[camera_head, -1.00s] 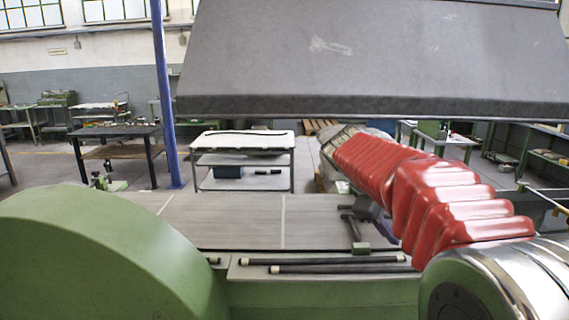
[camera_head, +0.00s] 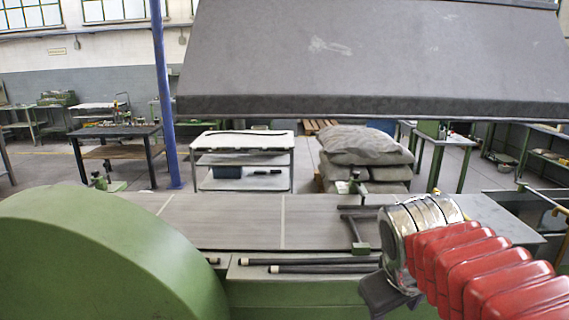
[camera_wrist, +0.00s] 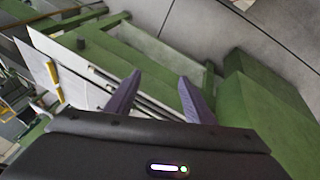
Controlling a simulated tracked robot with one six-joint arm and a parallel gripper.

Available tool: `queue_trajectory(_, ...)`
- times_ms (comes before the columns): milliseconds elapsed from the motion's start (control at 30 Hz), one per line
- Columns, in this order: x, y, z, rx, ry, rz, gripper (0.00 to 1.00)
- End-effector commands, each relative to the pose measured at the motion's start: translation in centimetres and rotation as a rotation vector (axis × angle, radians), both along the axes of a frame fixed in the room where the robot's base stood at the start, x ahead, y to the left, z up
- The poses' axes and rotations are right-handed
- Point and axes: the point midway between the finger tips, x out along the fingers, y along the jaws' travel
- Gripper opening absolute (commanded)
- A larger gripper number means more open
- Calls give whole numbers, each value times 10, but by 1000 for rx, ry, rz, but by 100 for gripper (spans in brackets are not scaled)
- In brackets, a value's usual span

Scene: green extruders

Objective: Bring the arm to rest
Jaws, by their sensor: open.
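My arm, with its red ribbed sleeve (camera_head: 490,270) and shiny metal end (camera_head: 422,225), is at the lower right of the head view. A dark part of it hangs below the metal end, over the green machine (camera_head: 330,300). My gripper (camera_wrist: 160,88) shows in the wrist view with two purple fingers spread apart. Nothing is between the fingers. Beyond them are green machine parts (camera_wrist: 150,50) and dark rods.
A large grey hood (camera_head: 370,60) hangs overhead. A rounded green housing (camera_head: 100,260) fills the lower left. Two black rods (camera_head: 310,265) lie along the machine's front. Stacked sacks (camera_head: 365,155), a white-topped cart (camera_head: 242,142) and a blue post (camera_head: 165,100) stand behind.

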Motion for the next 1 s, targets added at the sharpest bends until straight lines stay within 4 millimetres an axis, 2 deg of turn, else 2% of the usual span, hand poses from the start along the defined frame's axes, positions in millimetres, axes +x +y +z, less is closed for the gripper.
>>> queue_trajectory(33,-12,4,-4,30,-16,-22,48)
queue_trajectory(200,-42,17,-23,136,-63,-102,48)
queue_trajectory(433,-76,33,-47,266,-114,-203,48)
queue_trajectory(600,-85,37,-55,306,-129,-236,48)
queue_trajectory(1000,-85,38,-56,308,-128,-238,48)
